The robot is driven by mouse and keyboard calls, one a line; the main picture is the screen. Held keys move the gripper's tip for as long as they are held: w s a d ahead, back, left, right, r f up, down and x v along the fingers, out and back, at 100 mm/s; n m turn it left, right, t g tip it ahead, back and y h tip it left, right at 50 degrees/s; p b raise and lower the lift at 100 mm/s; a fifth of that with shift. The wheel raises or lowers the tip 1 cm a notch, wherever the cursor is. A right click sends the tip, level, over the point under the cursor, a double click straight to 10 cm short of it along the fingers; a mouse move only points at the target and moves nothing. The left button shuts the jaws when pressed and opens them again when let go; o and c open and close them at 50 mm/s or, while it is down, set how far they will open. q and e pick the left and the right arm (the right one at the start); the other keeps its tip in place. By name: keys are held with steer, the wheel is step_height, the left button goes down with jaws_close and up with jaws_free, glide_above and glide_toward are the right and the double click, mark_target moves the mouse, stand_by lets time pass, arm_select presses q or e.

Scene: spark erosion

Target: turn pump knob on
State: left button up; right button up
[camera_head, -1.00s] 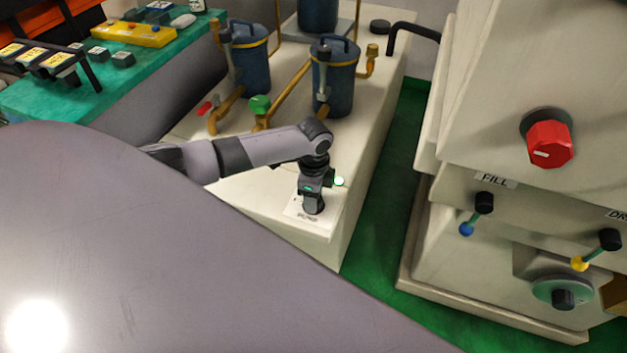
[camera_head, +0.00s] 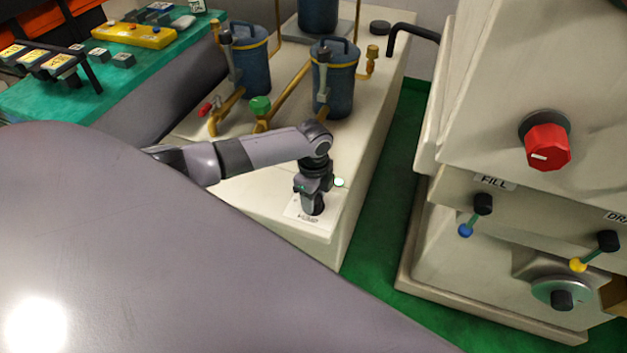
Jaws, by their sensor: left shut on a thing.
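The pump knob (camera_head: 314,208) is a small dark knob on a white plate lettered PUMP (camera_head: 303,218), at the front corner of the cream cabinet top. My left gripper (camera_head: 313,200) points straight down over it and is shut on the knob. Its fingers hide most of the knob, so I cannot read the knob's pointer. A small round lamp (camera_head: 339,182), pale with a greenish edge, sits just right of the gripper. My right gripper is not in view.
Blue canisters (camera_head: 334,85) with brass pipes, a green valve knob (camera_head: 260,104) and a red-handled valve (camera_head: 206,107) stand behind my left arm. A cream machine at right carries a red knob (camera_head: 547,146) and FILL lever (camera_head: 475,215). Green floor (camera_head: 375,220) lies between.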

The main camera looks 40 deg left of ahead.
arm_select(q)
steer(key=o, duration=1.1)
steer(key=shift+c, duration=0.2)
steer(key=shift+r, duration=3.65)
steer(key=shift+d, duration=0.1)
steer(key=s+d+f, duration=0.1)
steer(key=d+f, duration=0.1)
steer(key=s+d+f+n+t+h, duration=0.1)
steer(key=d+f, duration=0.1)
steer(key=d, duration=0.1)
steer(key=s+d+f+n+t+h, duration=0.1)
steer(key=d+f, duration=0.1)
steer(key=d, duration=0.1)
steer(key=shift+s+d+f, duration=0.1)
steer(key=shift+s+f, duration=0.2)
steer(key=s+d+f+n+t+h, duration=0.2)
steer(key=s+d+f+n+t, duration=0.1)
steer(key=s+d+n+t, duration=0.35)
steer(key=s+a+r+n+t+y, duration=0.1)
steer(key=s+a+r+n+t, duration=0.1)
steer(key=s+a+n, duration=0.3)
steer(key=s+r+n, duration=0.1)
steer(key=s, duration=0.2)
steer(key=shift+s+a+y, duration=0.15)
steer(key=shift+a+y, duration=0.05)
steer(key=shift+y, duration=0.2)
